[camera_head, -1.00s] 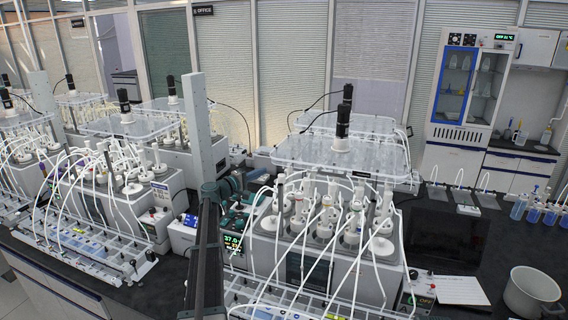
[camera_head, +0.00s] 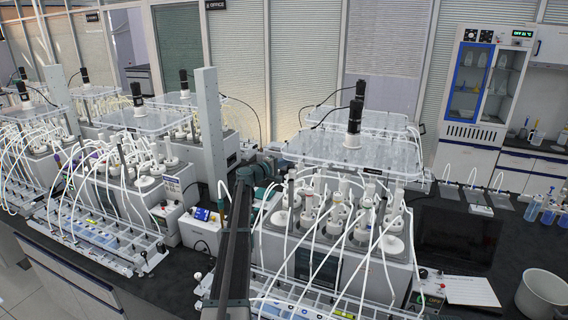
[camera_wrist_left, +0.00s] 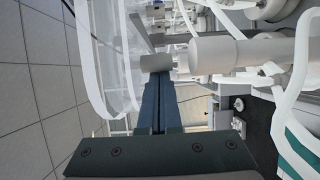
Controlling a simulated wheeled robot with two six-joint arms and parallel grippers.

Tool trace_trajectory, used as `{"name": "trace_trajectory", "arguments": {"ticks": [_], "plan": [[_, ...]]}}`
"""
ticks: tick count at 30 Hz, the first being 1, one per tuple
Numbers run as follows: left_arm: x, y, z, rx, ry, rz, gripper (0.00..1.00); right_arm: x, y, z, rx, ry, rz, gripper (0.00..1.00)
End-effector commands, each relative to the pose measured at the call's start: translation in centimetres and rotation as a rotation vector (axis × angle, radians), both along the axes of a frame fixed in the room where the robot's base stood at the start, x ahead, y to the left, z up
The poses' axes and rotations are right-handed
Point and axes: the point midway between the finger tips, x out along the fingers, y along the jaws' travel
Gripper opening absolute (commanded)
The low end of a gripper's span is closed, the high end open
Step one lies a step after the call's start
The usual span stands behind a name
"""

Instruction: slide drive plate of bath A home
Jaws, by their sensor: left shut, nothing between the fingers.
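The drive plate of bath A (camera_head: 320,152) is a clear sheet with a black motor (camera_head: 355,124) on it. It lies level above the white stirrer vessels (camera_head: 312,210) of the nearest bath (camera_head: 272,246). My left gripper (camera_head: 266,168), dark teal, is beside the left front corner of this plate; whether it touches cannot be told. In the left wrist view its fingers (camera_wrist_left: 157,82) are shut and empty, with a small grey block (camera_wrist_left: 157,62) at their tips. A clear sheet (camera_wrist_left: 110,60) hangs to their left in that view. My right gripper is out of view.
White tubes (camera_head: 330,245) loop over the front of the bath. A tall grey post (camera_head: 209,135) stands left of it, with a second bath (camera_head: 115,200) beyond. A dark panel (camera_head: 458,238) and a white pot (camera_head: 541,293) are at right.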

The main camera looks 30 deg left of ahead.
Motion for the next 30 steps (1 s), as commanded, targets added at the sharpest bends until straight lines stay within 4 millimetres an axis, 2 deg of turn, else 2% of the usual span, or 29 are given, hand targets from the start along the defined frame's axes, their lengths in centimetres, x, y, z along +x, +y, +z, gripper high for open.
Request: {"name": "trace_trajectory", "arguments": {"ticks": [12,17,20,30], "plan": [[0.3,-0.1,0.0,0.000,0.000,0.000,0.00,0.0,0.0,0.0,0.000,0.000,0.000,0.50],[-0.8,-0.4,0.0,0.000,0.000,0.000,0.00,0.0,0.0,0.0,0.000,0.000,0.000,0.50],[-2.5,-0.8,0.0,0.000,0.000,-0.001,0.00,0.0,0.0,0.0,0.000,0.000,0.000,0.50],[-12.1,-3.0,0.0,0.000,0.000,-0.004,0.00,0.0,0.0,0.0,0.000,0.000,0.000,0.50]]}}
